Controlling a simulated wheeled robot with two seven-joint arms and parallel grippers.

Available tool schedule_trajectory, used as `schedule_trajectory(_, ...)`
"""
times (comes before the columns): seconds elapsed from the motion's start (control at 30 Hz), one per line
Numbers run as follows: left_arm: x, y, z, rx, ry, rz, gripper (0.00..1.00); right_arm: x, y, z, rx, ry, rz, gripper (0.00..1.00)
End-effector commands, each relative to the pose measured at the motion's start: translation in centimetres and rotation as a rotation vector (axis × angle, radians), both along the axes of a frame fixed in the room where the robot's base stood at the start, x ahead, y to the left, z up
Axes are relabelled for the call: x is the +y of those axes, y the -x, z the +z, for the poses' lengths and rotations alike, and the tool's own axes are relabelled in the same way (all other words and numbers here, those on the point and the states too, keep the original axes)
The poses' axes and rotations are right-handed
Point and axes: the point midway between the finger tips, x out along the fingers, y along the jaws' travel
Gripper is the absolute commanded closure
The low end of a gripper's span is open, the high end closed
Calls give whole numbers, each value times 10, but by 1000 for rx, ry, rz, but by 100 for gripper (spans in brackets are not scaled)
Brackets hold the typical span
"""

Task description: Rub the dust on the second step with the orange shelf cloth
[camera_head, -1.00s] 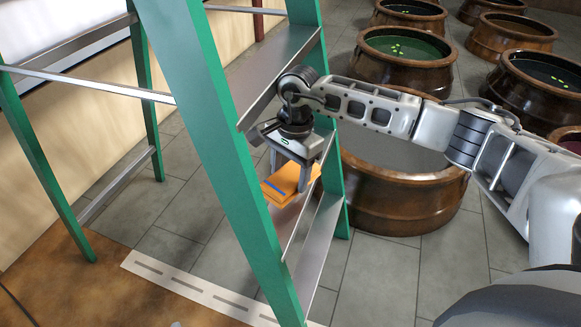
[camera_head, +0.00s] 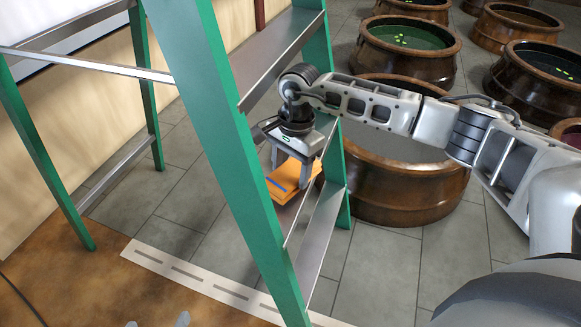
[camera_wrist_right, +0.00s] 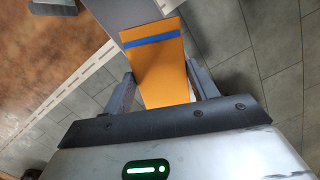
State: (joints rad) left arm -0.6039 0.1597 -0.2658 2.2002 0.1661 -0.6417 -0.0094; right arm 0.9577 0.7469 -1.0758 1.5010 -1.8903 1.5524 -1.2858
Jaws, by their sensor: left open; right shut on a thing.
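The orange shelf cloth (camera_head: 284,190) with a blue stripe is a folded pad. My right gripper (camera_head: 298,180) is shut on it, fingers pointing down, between the green rails of the step ladder (camera_head: 228,130). In the right wrist view the cloth (camera_wrist_right: 163,75) lies between the fingers, over a grey step (camera_wrist_right: 138,10). The cloth is at a lower metal step (camera_head: 320,232); I cannot tell whether it touches. A higher step (camera_head: 280,55) is above. I cannot make out dust. My left gripper (camera_head: 158,323) shows only fingertips at the bottom edge, apart and empty.
The near green rail stands left of my right gripper and partly hides the step. A large brown jar (camera_head: 400,195) stands close behind my right arm. More jars (camera_head: 408,48) fill the back right. A white slotted strip (camera_head: 185,270) crosses the floor.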

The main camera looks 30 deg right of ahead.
Motion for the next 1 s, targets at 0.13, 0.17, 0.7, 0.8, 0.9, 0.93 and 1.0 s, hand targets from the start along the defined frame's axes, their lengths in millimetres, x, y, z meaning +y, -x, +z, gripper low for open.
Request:
schedule_trajectory(0.13, 1, -1, -1, -2, -1, 3, 19, 0, 0, -2, -1, 0, 0, 65)
schedule_trajectory(0.17, 2, -1, -2, -3, -2, 4, 19, 0, 0, -2, -1, 0, 0, 65)
schedule_trajectory(0.7, 1, -2, -10, -4, 2, 7, 19, 0, 0, -13, -1, 1, -1, 65)
schedule_trajectory(0.8, 1, -2, -12, -4, 2, 8, 19, 0, 0, -15, -1, 0, -1, 65)
schedule_trajectory(0.9, 1, -1, -14, -4, 2, 8, 19, 0, 0, -17, -1, 0, -1, 65)
schedule_trajectory(0.93, 1, -1, -14, -4, 3, 7, 19, 0, 0, -18, -1, 0, -1, 65)
schedule_trajectory(1.0, 1, -1, -15, -4, 3, 7, 19, 0, 0, -19, -1, 0, -1, 65)
